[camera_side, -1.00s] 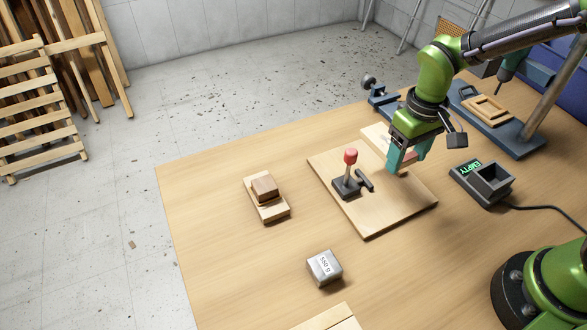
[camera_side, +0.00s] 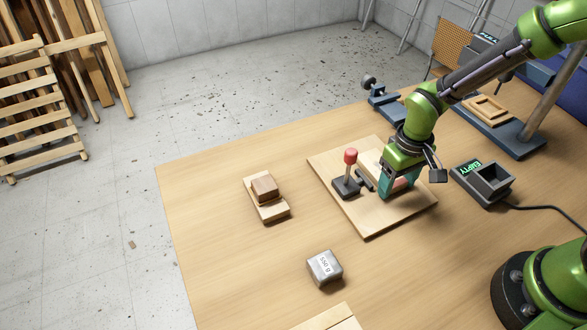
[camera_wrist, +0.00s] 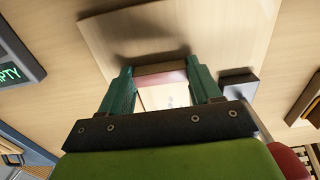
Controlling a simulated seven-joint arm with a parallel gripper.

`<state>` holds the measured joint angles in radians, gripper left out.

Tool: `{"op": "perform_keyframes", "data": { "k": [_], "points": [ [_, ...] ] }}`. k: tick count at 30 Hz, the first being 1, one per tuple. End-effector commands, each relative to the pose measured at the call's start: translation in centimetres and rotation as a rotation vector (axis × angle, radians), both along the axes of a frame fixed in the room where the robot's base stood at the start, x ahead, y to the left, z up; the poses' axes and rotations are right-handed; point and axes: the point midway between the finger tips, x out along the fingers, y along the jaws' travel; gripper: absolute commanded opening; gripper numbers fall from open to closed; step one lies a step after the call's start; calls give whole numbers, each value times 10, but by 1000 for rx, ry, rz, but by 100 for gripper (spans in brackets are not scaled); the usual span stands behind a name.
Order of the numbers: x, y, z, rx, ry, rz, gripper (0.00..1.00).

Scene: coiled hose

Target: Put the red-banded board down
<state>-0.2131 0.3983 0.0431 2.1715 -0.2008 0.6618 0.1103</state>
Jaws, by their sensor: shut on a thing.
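In the wrist view, the band (camera_wrist: 161,78) shows between the two teal fingers (camera_wrist: 160,92). The held board is over or on the larger wooden base plate (camera_side: 370,222), beside the black clamp (camera_side: 346,187) with a red knob (camera_side: 350,156). I cannot tell whether it touches the plate.
A stack of wood blocks (camera_side: 266,200) lies to the left. A grey 550 g weight (camera_side: 324,268) sits in front. A dark box reading EMPTY (camera_side: 484,181) with a cable is at the right. A blue vise-like rig (camera_side: 507,128) stands behind. The table's left front is clear.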

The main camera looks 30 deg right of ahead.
Motion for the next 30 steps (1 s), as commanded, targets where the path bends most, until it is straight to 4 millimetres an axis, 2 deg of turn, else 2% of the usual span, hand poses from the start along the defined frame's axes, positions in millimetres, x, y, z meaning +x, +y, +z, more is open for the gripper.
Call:
{"op": "perform_keyframes", "data": {
  "k": [1, 6, 14, 17, 20, 30],
  "points": [
    [0, 0, -1, 0, 1, 0, 66],
    [0, 0, -1, 0, 1, 0, 88],
    [0, 0, 0, 0, 0, 0, 88],
    [0, 0, 7, 0, -2, -1, 88],
    [1, 0, 22, 1, -5, 0, 88],
    [1, 0, 93, 1, -5, 0, 88]
  ]
}}
